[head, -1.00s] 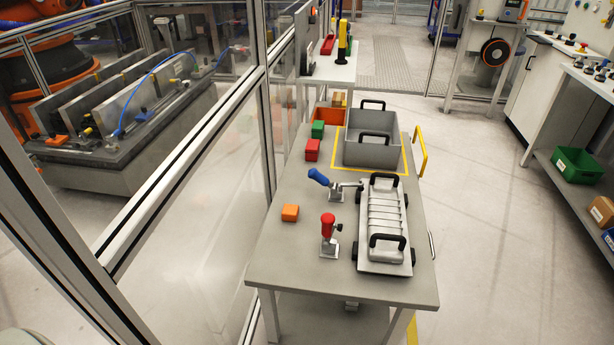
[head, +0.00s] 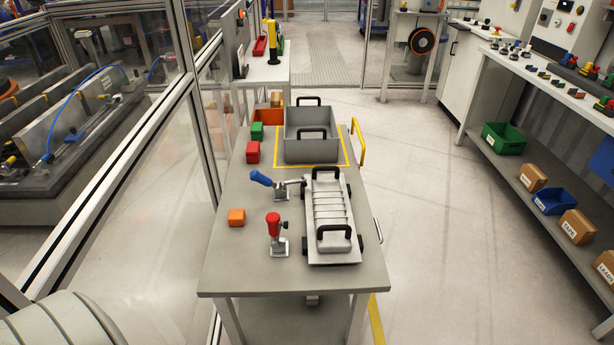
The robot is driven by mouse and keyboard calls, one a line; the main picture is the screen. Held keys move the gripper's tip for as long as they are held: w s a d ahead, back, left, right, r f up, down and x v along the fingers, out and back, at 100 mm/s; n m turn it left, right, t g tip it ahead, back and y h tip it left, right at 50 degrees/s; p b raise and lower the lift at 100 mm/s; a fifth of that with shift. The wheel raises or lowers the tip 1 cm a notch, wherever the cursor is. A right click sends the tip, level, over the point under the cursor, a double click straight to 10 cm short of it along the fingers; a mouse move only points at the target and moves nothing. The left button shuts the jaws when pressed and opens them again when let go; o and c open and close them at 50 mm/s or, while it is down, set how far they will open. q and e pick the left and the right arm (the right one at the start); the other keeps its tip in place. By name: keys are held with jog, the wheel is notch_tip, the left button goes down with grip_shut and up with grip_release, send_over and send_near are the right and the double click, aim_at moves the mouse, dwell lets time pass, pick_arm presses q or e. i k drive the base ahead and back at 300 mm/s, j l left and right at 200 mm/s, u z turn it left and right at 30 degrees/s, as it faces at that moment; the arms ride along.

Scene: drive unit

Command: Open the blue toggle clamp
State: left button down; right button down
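The blue toggle clamp (head: 262,179) stands on the grey work table (head: 230,276), left of the drive unit. Its blue handle leans down to the left, and its metal arm reaches right to the edge of the drive unit (head: 330,213). Whether its tip touches the unit is too small to tell. A red toggle clamp (head: 275,232) stands nearer, its red handle upright. The drive unit is a grey ribbed plate with black handles at its far and near ends. Neither of my grippers shows in the head view.
A grey bin (head: 312,150) with black handles stands in a yellow outline at the table's far end. Red, green and orange blocks lie along the left side, with an orange block (head: 236,217) near the clamps. Glass fencing runs left; the floor (head: 430,230) right is clear.

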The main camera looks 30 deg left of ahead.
aim_at(255, 175)
jog(key=i+l+z, duration=0.1)
jog(key=z, duration=0.4)
jog(key=i+l+z, duration=0.15)
jog(key=z, duration=0.3)
jog(key=i+z, duration=0.15)
jog(key=z, duration=0.35)
jog(key=i+u, duration=0.35)
jog(key=i, duration=0.2)
jog(key=i+l+u, duration=0.1)
jog(key=i+u, duration=0.3)
jog(key=i, duration=0.15)
jog(key=i+l+u, duration=0.35)
jog(key=i, duration=0.2)
jog(key=i+j+u, duration=0.3)
jog(key=i+u, duration=0.2)
jog(key=i+j+u, duration=0.1)
jog(key=i+u, duration=0.35)
jog(key=i+l+u, duration=0.1)
jog(key=i+u, duration=0.65)
jog(key=i, duration=0.25)
jog(key=i+l+u, duration=0.1)
jog(key=i+u, duration=0.2)
jog(key=i, duration=0.2)
jog(key=i+l+u, duration=0.25)
jog(key=i, duration=0.25)
jog(key=u, duration=1.8)
